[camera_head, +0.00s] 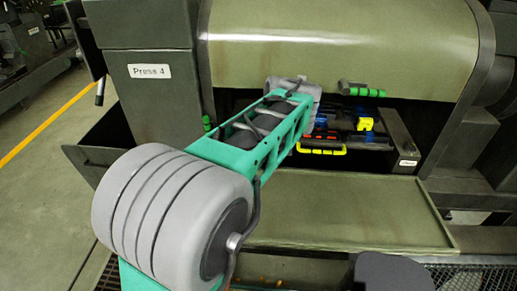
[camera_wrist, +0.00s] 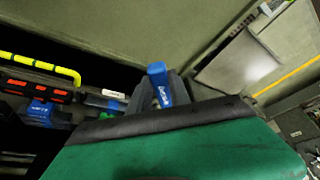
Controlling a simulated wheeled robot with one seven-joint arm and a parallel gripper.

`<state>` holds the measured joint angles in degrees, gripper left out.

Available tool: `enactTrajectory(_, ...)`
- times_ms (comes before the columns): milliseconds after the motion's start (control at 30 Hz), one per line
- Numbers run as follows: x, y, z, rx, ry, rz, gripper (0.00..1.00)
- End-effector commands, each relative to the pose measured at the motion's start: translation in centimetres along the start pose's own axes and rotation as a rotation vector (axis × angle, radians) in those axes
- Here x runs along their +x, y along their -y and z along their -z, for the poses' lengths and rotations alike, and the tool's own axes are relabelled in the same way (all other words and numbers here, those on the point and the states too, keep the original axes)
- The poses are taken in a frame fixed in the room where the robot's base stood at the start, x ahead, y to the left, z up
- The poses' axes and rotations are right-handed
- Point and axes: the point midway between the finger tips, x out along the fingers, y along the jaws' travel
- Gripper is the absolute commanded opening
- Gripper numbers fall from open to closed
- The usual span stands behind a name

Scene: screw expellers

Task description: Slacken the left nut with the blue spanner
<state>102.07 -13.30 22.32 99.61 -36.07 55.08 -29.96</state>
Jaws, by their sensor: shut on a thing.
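My gripper (camera_wrist: 160,92) shows in the wrist view as two dark grey fingers, shut on a blue handle with white lettering. This looks like the blue spanner (camera_wrist: 157,73), which stands up between the fingers; its working end is not visible. In the head view my own arm covers the gripper and whatever it holds.
A dark rack with tools lies in the press opening, with a yellow handle (camera_head: 322,150) and a yellow tool (camera_head: 365,123). A flat olive tray (camera_head: 350,205) below is bare.

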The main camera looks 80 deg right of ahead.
Motion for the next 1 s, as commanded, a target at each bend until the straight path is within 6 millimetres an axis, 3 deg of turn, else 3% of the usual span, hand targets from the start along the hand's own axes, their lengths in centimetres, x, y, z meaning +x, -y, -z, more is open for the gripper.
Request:
enactTrajectory(800, -3.1, 4.9, -4.9, 0.001, -0.001, -0.003, 0.0)
enactTrajectory(1000, -3.2, 5.4, -5.3, 0.0, 0.0, -0.001, 0.0)
